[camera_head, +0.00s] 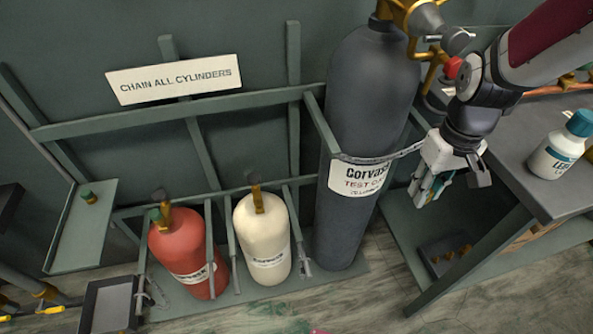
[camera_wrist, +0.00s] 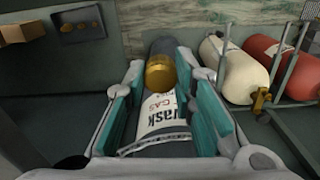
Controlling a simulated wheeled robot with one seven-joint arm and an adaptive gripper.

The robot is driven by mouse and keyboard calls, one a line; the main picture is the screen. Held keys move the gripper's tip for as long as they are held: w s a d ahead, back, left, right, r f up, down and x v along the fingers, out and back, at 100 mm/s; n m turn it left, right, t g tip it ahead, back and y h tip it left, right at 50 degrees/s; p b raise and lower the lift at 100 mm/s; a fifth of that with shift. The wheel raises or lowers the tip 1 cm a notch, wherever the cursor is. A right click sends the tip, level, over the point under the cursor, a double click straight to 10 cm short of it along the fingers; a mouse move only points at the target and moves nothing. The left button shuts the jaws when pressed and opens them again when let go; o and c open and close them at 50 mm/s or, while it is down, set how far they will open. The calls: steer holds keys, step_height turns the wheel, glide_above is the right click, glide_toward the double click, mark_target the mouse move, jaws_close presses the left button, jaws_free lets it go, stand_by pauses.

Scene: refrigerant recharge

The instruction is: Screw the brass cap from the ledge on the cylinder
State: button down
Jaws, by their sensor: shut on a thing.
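The cap cannot be made out in the head view. The grey cylinder (camera_wrist: 163,48) shows behind the cap, apart from it as far as I can tell. A cream cylinder (camera_head: 262,235) and a red cylinder (camera_head: 187,255) stand upright in the rack, each with a brass valve.
A bench (camera_head: 535,195) with a white teal-capped bottle (camera_head: 563,145) is close right of my gripper. A dark tray (camera_head: 445,255) with brass parts lies on its lower shelf. Green rack rails (camera_head: 200,113) and a chain (camera_head: 385,156) run around the cylinders.

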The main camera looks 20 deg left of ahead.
steer(key=s+a+f+n, duration=0.3)
steer(key=a+f+n, duration=0.1)
steer(key=a+n, duration=0.4)
steer(key=s+a+f+n, duration=0.4)
steer(key=a+n, duration=0.5)
steer(key=a, duration=0.3)
steer(key=s+a+f+n, duration=0.3)
steer(key=a+n, duration=0.5)
steer(key=a, duration=0.3)
steer(key=shift+s+f+n, duration=0.4)
steer(key=shift+f, duration=0.1)
steer(key=shift+a, duration=0.1)
